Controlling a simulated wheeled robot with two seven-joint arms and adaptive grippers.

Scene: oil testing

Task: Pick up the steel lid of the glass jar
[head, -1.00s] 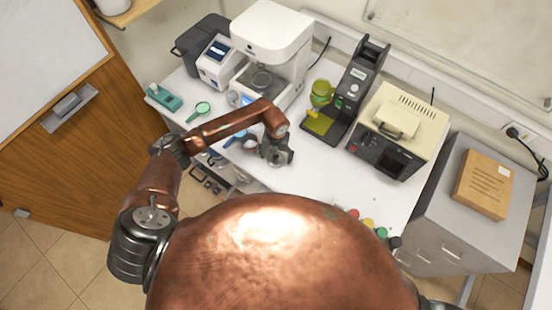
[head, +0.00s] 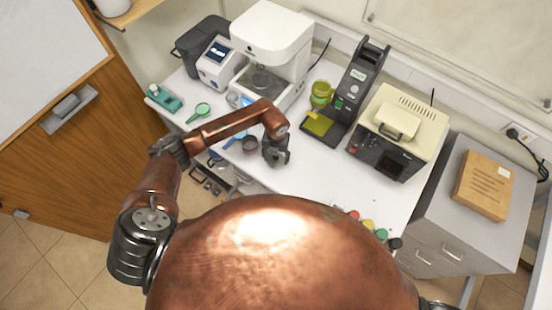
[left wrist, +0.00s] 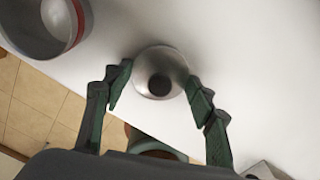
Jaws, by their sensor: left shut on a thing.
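The steel lid (left wrist: 160,70) is a small round shiny piece with a dark round centre, between the fingers of my left gripper (left wrist: 160,92) in the left wrist view. The gripper is shut on it, with a finger on each side. In the head view my left gripper (head: 276,158) is over the front of the white table, and it hides the lid. A round, dark-looking vessel (head: 250,143), probably the glass jar, stands just left of the gripper. In the left wrist view an open round vessel with a red band (left wrist: 45,25) is apart from the lid. My right gripper is out of view.
A white machine (head: 270,45), a black tester with a green jar (head: 321,92) and a cream instrument (head: 400,125) stand along the back. A green magnifier (head: 199,111) lies left. Bottles with coloured caps (head: 367,224) stand at the front right.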

